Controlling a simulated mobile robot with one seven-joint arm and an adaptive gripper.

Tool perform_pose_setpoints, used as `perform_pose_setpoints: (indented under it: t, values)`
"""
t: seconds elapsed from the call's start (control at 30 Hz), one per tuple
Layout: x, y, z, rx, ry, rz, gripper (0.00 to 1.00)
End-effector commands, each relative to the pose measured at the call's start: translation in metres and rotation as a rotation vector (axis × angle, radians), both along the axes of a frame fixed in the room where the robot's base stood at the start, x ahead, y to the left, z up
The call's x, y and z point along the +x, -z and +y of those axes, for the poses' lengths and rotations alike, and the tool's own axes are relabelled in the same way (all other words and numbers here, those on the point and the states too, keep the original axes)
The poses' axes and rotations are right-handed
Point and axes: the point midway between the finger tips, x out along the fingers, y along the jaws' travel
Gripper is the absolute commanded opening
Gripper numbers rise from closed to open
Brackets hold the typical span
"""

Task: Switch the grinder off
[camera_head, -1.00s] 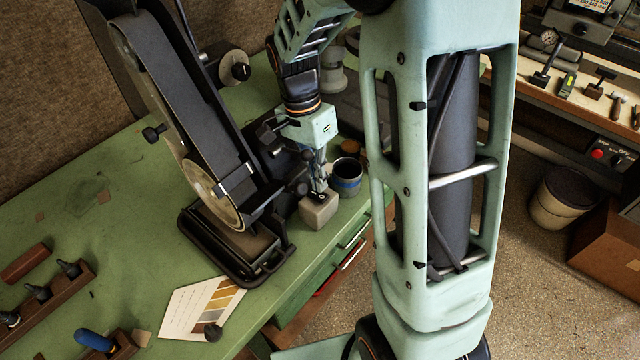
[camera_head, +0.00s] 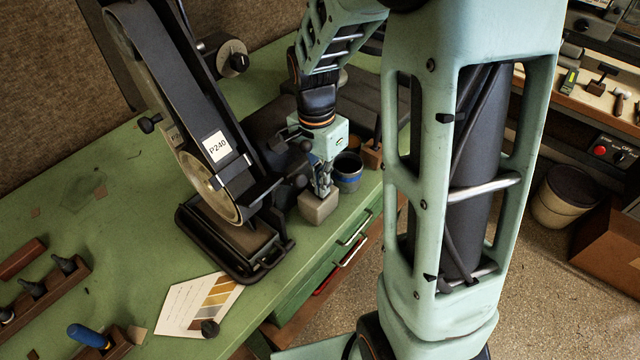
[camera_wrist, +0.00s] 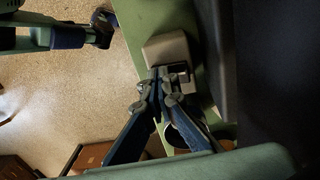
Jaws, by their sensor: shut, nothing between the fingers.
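The grinder is a tall black belt machine (camera_head: 190,100) on the green bench. A P240 label on its dark belt is sharp and readable. A beige switch box (camera_head: 318,208) stands at its right, near the bench edge. My gripper (camera_head: 323,191) is shut and empty, pointing down at the top of this box. In the wrist view, the closed fingertips (camera_wrist: 160,74) are over the box (camera_wrist: 166,48), beside a dark switch (camera_wrist: 181,71) on its top. I cannot tell whether the tips touch the switch, or which way it is set.
A dark blue-banded cup (camera_head: 347,172) stands just right of the box, close to my gripper. A paper chart (camera_head: 180,310) and a wooden tool rack (camera_head: 40,295) lie at the front left. Drawer handles (camera_head: 355,240) stick out below the bench edge.

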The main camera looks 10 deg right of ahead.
Motion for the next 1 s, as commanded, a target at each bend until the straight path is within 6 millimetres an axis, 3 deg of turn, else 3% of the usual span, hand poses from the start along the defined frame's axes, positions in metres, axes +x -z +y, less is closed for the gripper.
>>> perform_pose_setpoints:
  t: [1.0]
  values:
    - [0.013, -0.008, 0.008, -0.001, 0.001, 0.003, 0.00]
